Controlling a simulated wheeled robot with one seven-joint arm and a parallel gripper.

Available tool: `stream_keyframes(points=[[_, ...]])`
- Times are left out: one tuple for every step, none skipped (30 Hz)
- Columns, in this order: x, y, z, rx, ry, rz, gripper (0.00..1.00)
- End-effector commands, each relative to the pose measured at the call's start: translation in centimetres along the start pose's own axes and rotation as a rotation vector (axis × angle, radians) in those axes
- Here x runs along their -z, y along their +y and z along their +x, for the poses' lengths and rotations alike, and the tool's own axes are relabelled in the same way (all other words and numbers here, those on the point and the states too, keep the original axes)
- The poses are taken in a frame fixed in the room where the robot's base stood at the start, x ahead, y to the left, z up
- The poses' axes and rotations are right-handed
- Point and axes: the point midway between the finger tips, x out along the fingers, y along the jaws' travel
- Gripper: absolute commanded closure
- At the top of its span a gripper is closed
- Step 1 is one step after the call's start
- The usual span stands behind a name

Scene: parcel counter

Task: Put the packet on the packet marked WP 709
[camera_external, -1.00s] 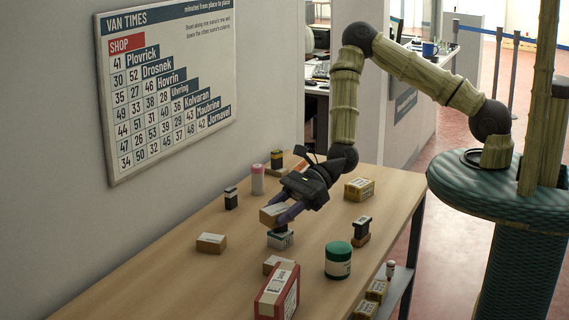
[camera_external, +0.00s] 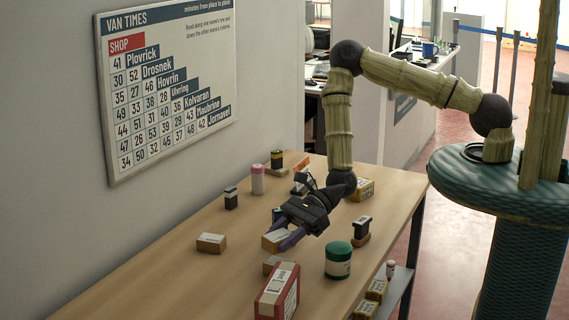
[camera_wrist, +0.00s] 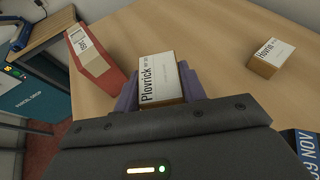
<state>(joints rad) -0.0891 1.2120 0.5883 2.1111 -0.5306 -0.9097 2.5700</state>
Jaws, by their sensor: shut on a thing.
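My gripper (camera_external: 288,240) is shut on a cardboard packet (camera_external: 273,241) with a white label. In the wrist view the held packet (camera_wrist: 160,74) sits between the purple fingers; its label reads Plovrick, with smaller print I cannot read surely. In the external view a small cardboard packet (camera_external: 270,263) lies just below and in front of the held one, partly hidden; I cannot tell whether they touch. Another packet (camera_external: 211,243) lies to the left; its label in the wrist view (camera_wrist: 271,53) seems to read Hovrin. I cannot make out WP 709 anywhere.
A red box (camera_external: 277,292) stands close in front of the gripper. A green-lidded jar (camera_external: 338,260) is to the right. The counter's front left is clear.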

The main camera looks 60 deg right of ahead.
Motion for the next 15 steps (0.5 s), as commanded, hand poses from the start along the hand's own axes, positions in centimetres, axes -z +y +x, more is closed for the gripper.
stream_keyframes(points=[[0.0,0.0,0.0,0.0,-0.001,0.0,0.88],[0.0,0.0,0.0,0.0,-0.001,0.0,0.88],[0.0,0.0,0.0,0.0,0.0,0.0,0.88],[0.0,0.0,0.0,0.0,0.0,0.0,0.88],[0.1,0.0,0.0,0.0,0.0,0.0,0.88],[0.2,0.0,0.1,0.0,0.001,0.001,0.88],[0.5,0.1,0.2,-0.001,0.001,0.001,0.88],[0.8,0.1,0.3,-0.001,0.003,0.002,0.88],[1.2,0.2,0.5,-0.003,0.004,0.002,0.88],[1.6,0.2,0.6,-0.002,0.004,0.002,0.88],[2.0,0.1,0.8,-0.001,0.003,0.002,0.88],[2.4,0.1,1.0,-0.001,0.002,0.001,0.88],[2.8,0.1,1.1,-0.002,0.003,0.001,0.88],[3.1,0.1,1.2,-0.001,0.003,0.001,0.88],[3.3,0.1,1.4,-0.001,0.002,0.0,0.88]])
